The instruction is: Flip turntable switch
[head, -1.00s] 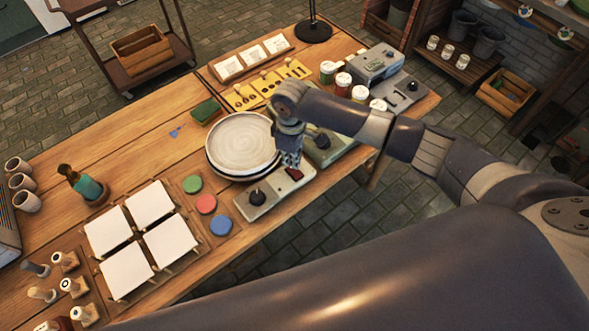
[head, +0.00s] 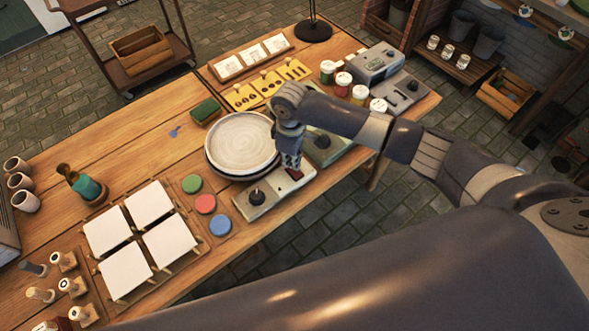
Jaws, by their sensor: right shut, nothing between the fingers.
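The turntable (head: 213,168) stands near the table's front edge with a pale round plate (head: 241,143) on top. Its grey control box (head: 272,200) sits in front and carries a black knob (head: 256,196) and a dark red switch (head: 295,175). My right gripper (head: 293,171) points down with its fingers shut and empty, right at the red switch. Fingertips and switch overlap in view, so I cannot tell if they touch. The gripper partly hides the switch. My left gripper is not in view.
Paint jars (head: 343,83) stand behind my forearm. Coloured discs (head: 205,204) and white tiles (head: 170,243) lie left of the control box. A green sponge (head: 205,111) lies behind the plate.

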